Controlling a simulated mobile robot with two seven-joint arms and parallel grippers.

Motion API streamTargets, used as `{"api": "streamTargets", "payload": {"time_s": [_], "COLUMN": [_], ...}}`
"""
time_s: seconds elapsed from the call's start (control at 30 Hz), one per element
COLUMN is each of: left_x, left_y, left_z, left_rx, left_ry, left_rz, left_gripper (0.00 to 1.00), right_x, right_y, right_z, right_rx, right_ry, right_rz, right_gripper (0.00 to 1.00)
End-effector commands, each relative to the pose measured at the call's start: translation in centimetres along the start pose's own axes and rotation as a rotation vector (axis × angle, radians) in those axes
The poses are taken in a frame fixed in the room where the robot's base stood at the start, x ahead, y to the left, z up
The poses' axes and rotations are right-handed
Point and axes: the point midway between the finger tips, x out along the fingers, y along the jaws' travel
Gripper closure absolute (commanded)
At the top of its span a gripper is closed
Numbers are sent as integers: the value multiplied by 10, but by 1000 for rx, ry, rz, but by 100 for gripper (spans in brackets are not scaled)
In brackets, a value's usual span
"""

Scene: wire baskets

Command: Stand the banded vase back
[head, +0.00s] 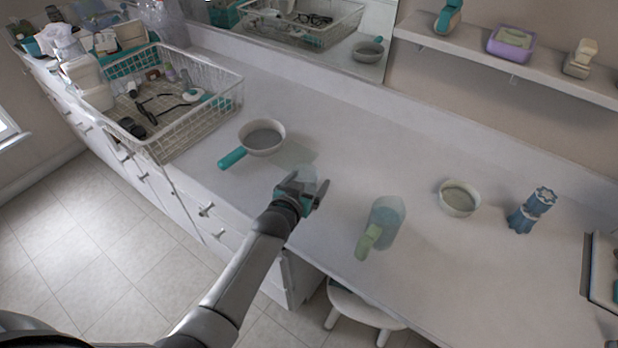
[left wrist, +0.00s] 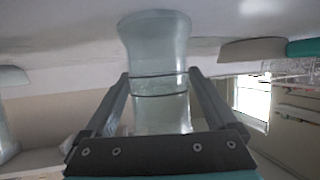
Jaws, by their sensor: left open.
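The banded vase is clear, pale glass with two thin dark bands. In the left wrist view the vase (left wrist: 155,45) rises between the two fingers, its wider end toward the counter, which shows at the top of that picture. In the head view only a faint part of the vase (head: 306,175) shows by my left gripper (head: 309,191). The left gripper is open, one finger on each side of the vase; I cannot tell whether they touch it. The gripper hides much of the vase in the head view. My right gripper is not in view.
A bowl-shaped pan with a teal handle (head: 232,158) stands behind left, beside a wire basket (head: 200,125) of small things. To the right stand a glass jug with a green handle (head: 369,240), a white bowl (head: 459,200) and a blue grinder-like object (head: 530,212). Counter between them is clear.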

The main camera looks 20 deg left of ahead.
Motion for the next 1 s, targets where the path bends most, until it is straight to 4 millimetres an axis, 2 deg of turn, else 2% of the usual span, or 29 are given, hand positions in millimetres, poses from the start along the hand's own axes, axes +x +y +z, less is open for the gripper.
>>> {"api": "streamTargets", "payload": {"time_s": [1.0], "left_x": [-37], "left_y": [0], "left_z": [-1], "left_rx": [0], "left_ry": [-1], "left_rz": [0], "left_gripper": [9], "right_x": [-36], "right_y": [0], "right_z": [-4], "right_rx": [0], "right_ry": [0], "right_rz": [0], "right_gripper": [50]}}
